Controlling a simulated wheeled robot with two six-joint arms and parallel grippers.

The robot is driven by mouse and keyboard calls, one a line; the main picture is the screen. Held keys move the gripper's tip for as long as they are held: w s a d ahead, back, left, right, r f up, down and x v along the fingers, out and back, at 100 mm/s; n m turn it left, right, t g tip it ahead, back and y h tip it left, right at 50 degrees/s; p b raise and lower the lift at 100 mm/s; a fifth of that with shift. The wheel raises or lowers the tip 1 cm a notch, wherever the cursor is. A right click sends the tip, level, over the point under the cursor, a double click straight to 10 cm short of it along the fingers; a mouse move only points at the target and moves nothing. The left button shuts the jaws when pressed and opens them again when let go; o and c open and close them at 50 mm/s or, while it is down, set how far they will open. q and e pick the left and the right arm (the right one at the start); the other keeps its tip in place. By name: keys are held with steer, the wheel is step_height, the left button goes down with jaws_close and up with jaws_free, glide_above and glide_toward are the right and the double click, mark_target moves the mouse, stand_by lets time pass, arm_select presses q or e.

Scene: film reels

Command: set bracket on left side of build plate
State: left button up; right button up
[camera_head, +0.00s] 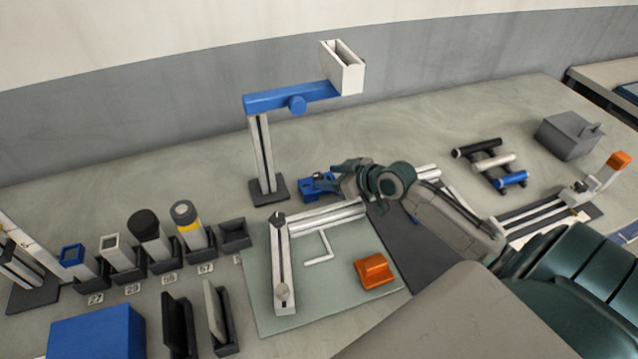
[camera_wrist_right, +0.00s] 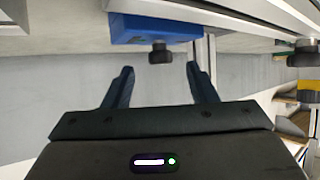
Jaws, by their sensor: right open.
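A blue block-shaped piece (camera_head: 317,186), which looks like the bracket, sits behind the build plate. It also shows in the right wrist view (camera_wrist_right: 150,30), with a dark round knob on it. The build plate (camera_head: 335,290) is a pale green sheet in the middle of the table. A grey-white rail runs along its left side and another along its back. My right gripper (camera_head: 338,180) is right at the blue piece. My left gripper is out of view.
A thin white angled shape (camera_head: 319,249) and an orange block (camera_head: 374,270) are on the plate. A tall stand with a blue arm (camera_head: 290,97) rises just left of the blue piece. Holders with canisters (camera_head: 150,240) line the left. A grey box (camera_head: 570,135) stands back right.

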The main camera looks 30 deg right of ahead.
steer(key=shift+x, duration=1.25)
jaws_close()
